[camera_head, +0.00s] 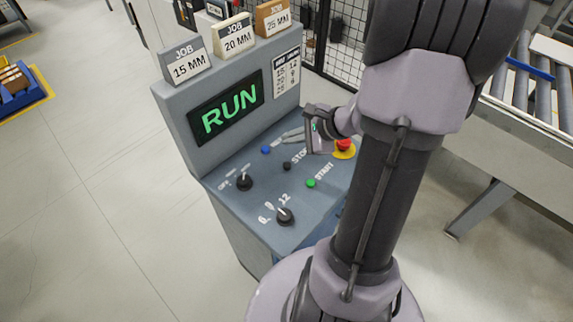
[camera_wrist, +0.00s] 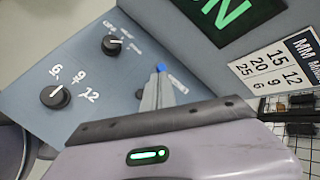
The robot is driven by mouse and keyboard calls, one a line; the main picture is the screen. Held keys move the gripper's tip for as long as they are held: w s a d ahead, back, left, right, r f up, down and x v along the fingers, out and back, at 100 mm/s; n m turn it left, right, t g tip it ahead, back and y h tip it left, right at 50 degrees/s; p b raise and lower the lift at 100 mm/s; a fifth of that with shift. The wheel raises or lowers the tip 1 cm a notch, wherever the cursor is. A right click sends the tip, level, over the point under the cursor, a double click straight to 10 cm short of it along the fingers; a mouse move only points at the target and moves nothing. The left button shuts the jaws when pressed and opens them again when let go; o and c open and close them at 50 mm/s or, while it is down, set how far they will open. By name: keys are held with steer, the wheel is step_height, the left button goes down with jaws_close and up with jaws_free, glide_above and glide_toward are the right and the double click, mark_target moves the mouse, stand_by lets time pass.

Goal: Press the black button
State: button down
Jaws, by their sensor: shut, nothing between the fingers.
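The black button (camera_head: 287,165) is a small dark round knob on the sloped console panel, near the printed word STOP. In the wrist view a small dark round shape (camera_wrist: 139,94), likely the same button, shows just left of the fingers, partly hidden. My gripper (camera_head: 287,136) is shut and empty. In the head view its fingertips appear above the panel, up and beyond the black button. In the wrist view the fingertips (camera_wrist: 158,76) overlap the area just below the blue button (camera_wrist: 160,68). I cannot tell whether they touch the panel.
The panel also carries the blue button (camera_head: 265,149), a green button (camera_head: 311,183), a red emergency stop (camera_head: 344,146) on yellow, and two black rotary knobs (camera_head: 244,182) (camera_head: 286,216). The screen (camera_head: 226,107) reads RUN. JOB blocks (camera_head: 234,36) stand on top.

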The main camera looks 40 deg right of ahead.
steer(key=b, duration=0.5)
glide_above(290, 166)
step_height(290, 166, down, 7)
steer(key=shift+r, duration=0.1)
steer(key=shift+f+b, duration=0.4)
stand_by(1.2)
steer(key=shift+f+b, duration=0.4)
steer(key=shift+b, duration=0.2)
steer(key=shift+f+b, duration=0.45)
steer(key=shift+b, duration=0.1)
stand_by(0.4)
steer(key=shift+r, duration=0.15)
steer(key=shift+r+p, duration=0.65)
steer(key=shift+r, duration=0.15)
